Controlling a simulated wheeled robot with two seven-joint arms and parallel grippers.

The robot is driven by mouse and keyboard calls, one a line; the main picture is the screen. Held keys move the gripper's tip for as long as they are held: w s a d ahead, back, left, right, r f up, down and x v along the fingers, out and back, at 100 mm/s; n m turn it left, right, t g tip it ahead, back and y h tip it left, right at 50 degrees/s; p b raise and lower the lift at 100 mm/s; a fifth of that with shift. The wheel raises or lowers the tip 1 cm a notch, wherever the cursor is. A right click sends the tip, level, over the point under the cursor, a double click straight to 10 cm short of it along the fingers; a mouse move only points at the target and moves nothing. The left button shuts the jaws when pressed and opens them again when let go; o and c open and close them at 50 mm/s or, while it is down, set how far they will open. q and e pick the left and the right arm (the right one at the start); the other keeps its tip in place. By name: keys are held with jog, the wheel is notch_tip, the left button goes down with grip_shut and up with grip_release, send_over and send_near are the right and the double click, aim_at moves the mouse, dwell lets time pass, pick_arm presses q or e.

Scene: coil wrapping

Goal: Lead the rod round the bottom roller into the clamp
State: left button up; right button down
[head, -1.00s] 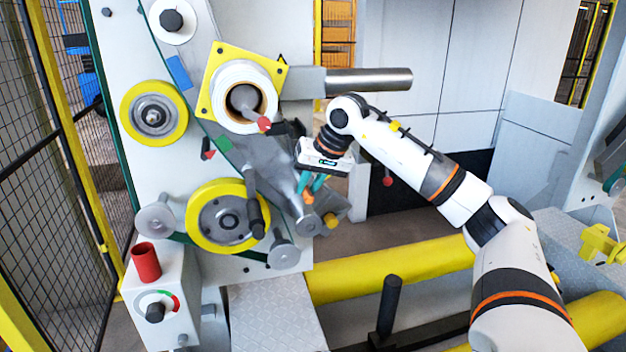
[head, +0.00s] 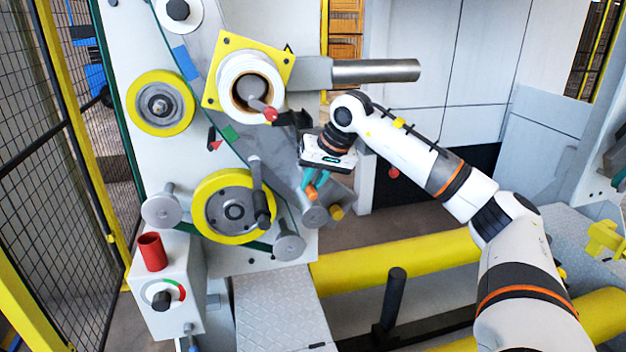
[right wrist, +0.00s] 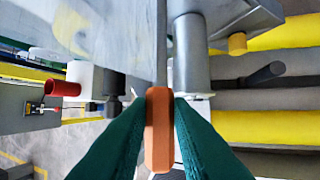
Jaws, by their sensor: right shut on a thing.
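My right gripper (head: 316,178) has its teal fingers shut on an orange end piece (right wrist: 158,130), seen between the fingertips in the right wrist view. A thin grey bar (right wrist: 162,45) runs up from behind this piece; I take it for the rod, but cannot see whether they are joined. A grey roller (head: 315,213) is just below the fingers, and a grey cylinder (right wrist: 189,60) is close right of the bar. A large yellow-rimmed roller (head: 207,222) is low on the machine, with a black-handled lever (head: 261,195) across its front. I cannot make out the clamp. My left gripper is not in view.
A yellow square plate with a white coil core (head: 238,88) and a steel bar (head: 375,71) are above the gripper. A red cup (head: 152,252) stands on a control box at lower left. Yellow beams (head: 400,262) and a black post (head: 393,290) lie below right.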

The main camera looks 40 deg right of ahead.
jog(key=w+a+f+b, duration=0.2)
jog(key=a+f, duration=0.1)
jog(key=f, duration=0.3)
jog(key=shift+a, duration=0.4)
dwell(0.4)
dwell(0.4)
notch_tip(320, 180, down, 6)
jog(key=b, duration=0.4)
dwell(0.6)
dwell(0.3)
